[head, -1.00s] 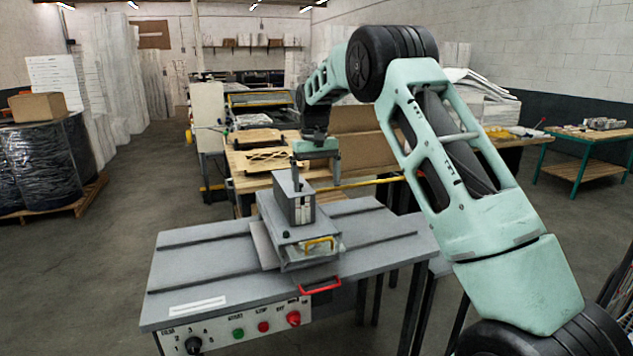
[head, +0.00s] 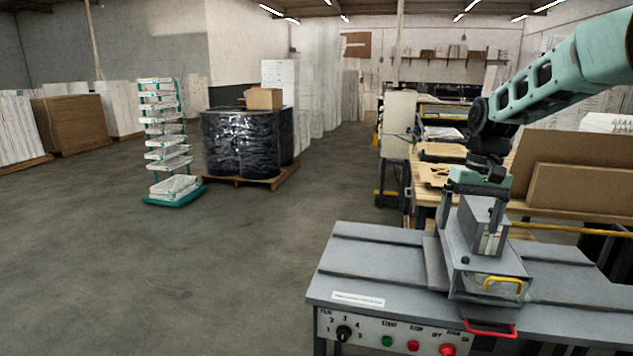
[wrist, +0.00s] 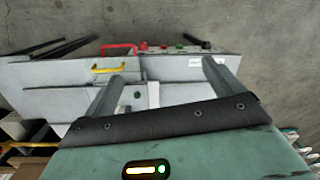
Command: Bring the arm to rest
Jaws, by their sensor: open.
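My gripper (head: 472,218) is at the right in the head view, pointing down, with its fingers apart. It is over or close behind a grey block (head: 484,235) on top of a grey machine (head: 385,262); the exact gap cannot be told. In the wrist view my gripper (wrist: 163,70) shows two spread fingers with the grey machine (wrist: 185,68) beyond them. Nothing is held between them. My arm reaches in from the upper right of the head view, its upper part out of frame.
The machine carries a yellow handle (head: 503,283), a red handle (head: 489,329) and a knob-and-button panel (head: 365,335). A wooden workbench (head: 432,192) with large cardboard sheets stands behind. A rack of white packs (head: 165,150) and a black-wrapped pallet load (head: 245,143) stand left. Open floor lies between.

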